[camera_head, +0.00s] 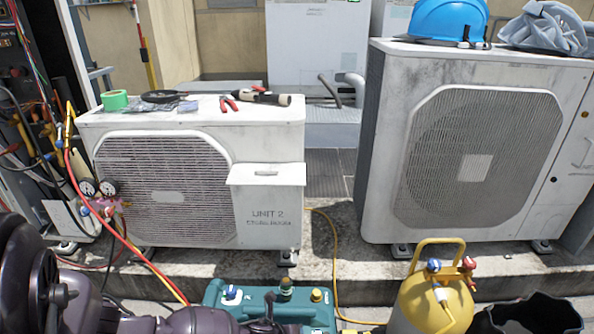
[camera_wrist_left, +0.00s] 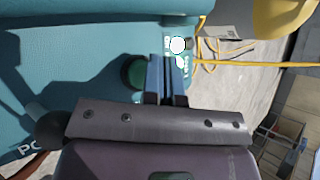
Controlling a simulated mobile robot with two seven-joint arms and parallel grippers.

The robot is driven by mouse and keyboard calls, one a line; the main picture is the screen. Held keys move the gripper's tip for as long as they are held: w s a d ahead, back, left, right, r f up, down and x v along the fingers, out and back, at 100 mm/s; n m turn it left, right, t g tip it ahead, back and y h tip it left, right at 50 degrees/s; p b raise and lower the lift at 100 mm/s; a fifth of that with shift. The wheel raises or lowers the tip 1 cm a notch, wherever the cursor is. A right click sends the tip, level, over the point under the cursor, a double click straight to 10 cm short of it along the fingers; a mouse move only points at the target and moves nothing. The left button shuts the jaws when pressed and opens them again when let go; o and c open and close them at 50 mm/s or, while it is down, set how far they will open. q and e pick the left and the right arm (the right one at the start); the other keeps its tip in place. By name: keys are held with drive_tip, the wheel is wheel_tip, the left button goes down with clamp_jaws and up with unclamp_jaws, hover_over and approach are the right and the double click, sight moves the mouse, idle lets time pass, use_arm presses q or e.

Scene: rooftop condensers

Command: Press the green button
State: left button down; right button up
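A teal machine (camera_head: 255,302) sits low in front of the condensers, with several knobs on its top. In the left wrist view its teal casing (camera_wrist_left: 75,50) fills the left. A round green button-like cap (camera_wrist_left: 135,72) is close beside the left finger of my left gripper (camera_wrist_left: 167,62); I cannot tell whether they touch. The gripper's blue fingers are close together with nothing visible held. In the head view my purple left arm reaches in at the bottom left, its gripper (camera_head: 268,306) low at the machine. My right gripper is not in view.
A yellow gas cylinder (camera_head: 434,300) stands right of the machine. A yellow hose (camera_head: 334,255) runs behind. Two condensers, the left one marked Unit 2 (camera_head: 267,230) and a larger right one (camera_head: 372,145), stand on a ledge. Gauges and hoses crowd the left.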

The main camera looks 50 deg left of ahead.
use_arm(q)
drive_tip(key=shift+s+a+f, duration=0.15)
drive_tip(key=shift+s+f, duration=0.45)
drive_tip(key=shift+s, duration=0.05)
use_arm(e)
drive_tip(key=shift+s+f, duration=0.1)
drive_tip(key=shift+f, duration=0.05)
use_arm(q)
drive_tip(key=shift+a+r+p, duration=0.15)
drive_tip(key=shift+r+p, duration=0.65)
drive_tip(key=shift+r, duration=0.05)
drive_tip(key=shift+w+r+p, duration=0.2)
drive_tip(key=shift+r+p, duration=0.25)
drive_tip(key=shift+r, duration=0.15)
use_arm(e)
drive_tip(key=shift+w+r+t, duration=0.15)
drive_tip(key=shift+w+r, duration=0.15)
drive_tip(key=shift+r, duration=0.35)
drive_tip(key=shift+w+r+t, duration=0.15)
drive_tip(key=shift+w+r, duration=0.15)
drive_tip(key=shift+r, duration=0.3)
use_arm(q)
drive_tip(key=shift+r, duration=0.1)
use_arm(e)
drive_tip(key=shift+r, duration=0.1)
